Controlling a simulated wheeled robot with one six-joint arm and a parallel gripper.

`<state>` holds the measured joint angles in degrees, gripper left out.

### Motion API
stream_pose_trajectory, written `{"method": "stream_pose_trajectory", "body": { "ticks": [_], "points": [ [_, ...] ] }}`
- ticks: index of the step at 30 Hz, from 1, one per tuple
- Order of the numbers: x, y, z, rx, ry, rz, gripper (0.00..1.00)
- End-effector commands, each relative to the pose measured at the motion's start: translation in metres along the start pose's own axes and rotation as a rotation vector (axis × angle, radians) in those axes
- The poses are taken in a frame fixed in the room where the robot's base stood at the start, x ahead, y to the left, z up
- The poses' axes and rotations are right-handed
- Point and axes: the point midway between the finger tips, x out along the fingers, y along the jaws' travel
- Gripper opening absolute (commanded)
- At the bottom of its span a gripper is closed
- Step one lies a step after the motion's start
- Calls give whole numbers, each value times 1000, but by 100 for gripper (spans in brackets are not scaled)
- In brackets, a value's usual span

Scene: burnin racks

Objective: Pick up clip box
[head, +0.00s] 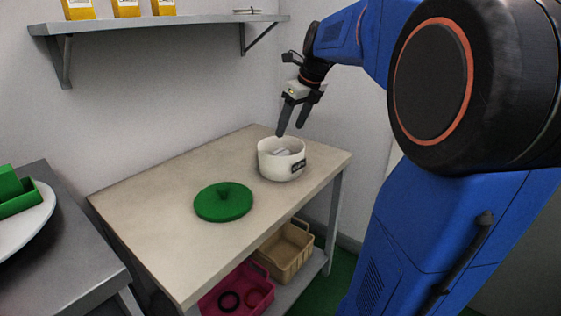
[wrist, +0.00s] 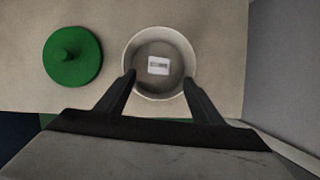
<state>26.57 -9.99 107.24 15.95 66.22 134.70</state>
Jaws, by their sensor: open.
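A white round container (head: 281,165) stands open on the beige table, and it also shows in the wrist view (wrist: 130,60). Inside it lies a small pale piece with a dark printed mark (wrist: 158,66), which may be the clip box; it shows partly over the rim in the head view (head: 281,151). My gripper (head: 291,134) is open and empty above the container, pointing down. In the wrist view its two fingertips (wrist: 158,76) appear on either side of the container's lower part.
A green round lid with a knob (head: 223,203) lies on the beige table (head: 150,200), left of the container. Below are a tan bin (head: 287,252) and a pink bin (head: 215,300). A wall shelf (head: 150,24) holds yellow boxes. A grey table (head: 60,250) stands at left.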

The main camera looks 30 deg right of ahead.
Motion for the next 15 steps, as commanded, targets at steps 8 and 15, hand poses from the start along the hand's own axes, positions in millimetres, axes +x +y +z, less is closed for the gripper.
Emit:
{"method": "stream_pose_trajectory", "body": {
  "ticks": [8,15],
  "points": [
    [50,1,-1,-1,2,2,61],
    [76,1,-1,-2,1,1,61]
  ]
}}
